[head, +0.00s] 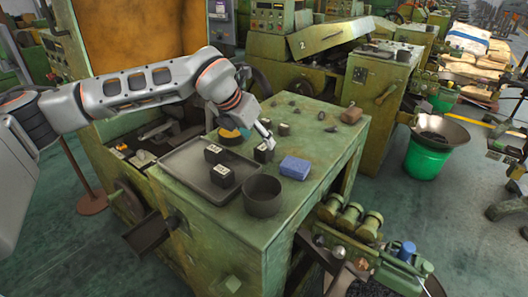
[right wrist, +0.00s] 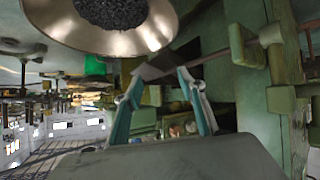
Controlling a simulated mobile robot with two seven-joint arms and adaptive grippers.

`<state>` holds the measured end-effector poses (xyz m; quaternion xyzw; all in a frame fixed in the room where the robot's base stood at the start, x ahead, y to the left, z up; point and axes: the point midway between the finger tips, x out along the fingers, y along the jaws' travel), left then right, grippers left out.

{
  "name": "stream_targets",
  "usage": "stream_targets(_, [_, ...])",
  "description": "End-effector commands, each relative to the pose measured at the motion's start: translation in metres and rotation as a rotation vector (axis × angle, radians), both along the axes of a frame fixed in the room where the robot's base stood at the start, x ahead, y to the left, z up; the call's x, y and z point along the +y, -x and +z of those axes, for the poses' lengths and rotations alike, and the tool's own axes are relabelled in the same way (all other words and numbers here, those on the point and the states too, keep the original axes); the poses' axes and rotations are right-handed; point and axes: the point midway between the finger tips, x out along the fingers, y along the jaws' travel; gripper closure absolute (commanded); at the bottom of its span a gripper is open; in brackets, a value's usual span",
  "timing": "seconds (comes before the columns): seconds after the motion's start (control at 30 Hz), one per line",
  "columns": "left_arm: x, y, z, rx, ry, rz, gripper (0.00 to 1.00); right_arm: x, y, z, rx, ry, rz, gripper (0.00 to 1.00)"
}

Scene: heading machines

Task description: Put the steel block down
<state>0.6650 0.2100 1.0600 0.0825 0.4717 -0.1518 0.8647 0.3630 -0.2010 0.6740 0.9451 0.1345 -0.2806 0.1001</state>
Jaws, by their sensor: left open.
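Small dark blocks with pale tops stand on the green machine top; I cannot tell which is the steel block. One dark block (head: 263,152) stands right of the tray, just below my left gripper (head: 267,138). The left gripper is open, its fingers close above that block; I cannot tell whether they touch. Two more dark blocks (head: 214,153) and (head: 222,175) stand on the dark tray (head: 184,183). Another small block (head: 284,129) stands farther back. My right gripper (right wrist: 160,82) is open in the right wrist view, with no held object visible.
A blue sponge (head: 294,167) and a dark round pot (head: 262,196) stand near the front. A yellow roll (head: 230,134) lies behind the tray. Small dark parts and a brown cylinder (head: 351,115) lie at the back. A metal bowl (right wrist: 100,38) is near the right gripper.

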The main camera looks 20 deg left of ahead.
Motion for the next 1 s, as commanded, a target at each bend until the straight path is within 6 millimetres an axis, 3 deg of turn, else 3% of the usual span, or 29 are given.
stream_targets(0.3, [-0.010,-0.017,-0.034,0.002,0.000,-0.001,0.50,0.000,-0.001,0.011,-0.004,-0.001,0.000,0.60])
stream_targets(0.57, [-0.011,-0.019,-0.037,0.002,-0.001,-0.001,0.50,0.000,-0.001,0.011,-0.004,0.000,0.000,0.60])
stream_targets(0.77, [-0.011,-0.019,-0.037,0.002,0.000,-0.001,0.99,-0.001,-0.001,0.011,-0.004,0.001,0.001,0.60])
stream_targets(1.0, [-0.011,-0.020,-0.035,-0.003,0.001,-0.001,1.00,-0.001,-0.001,0.011,-0.003,0.001,0.001,0.60])
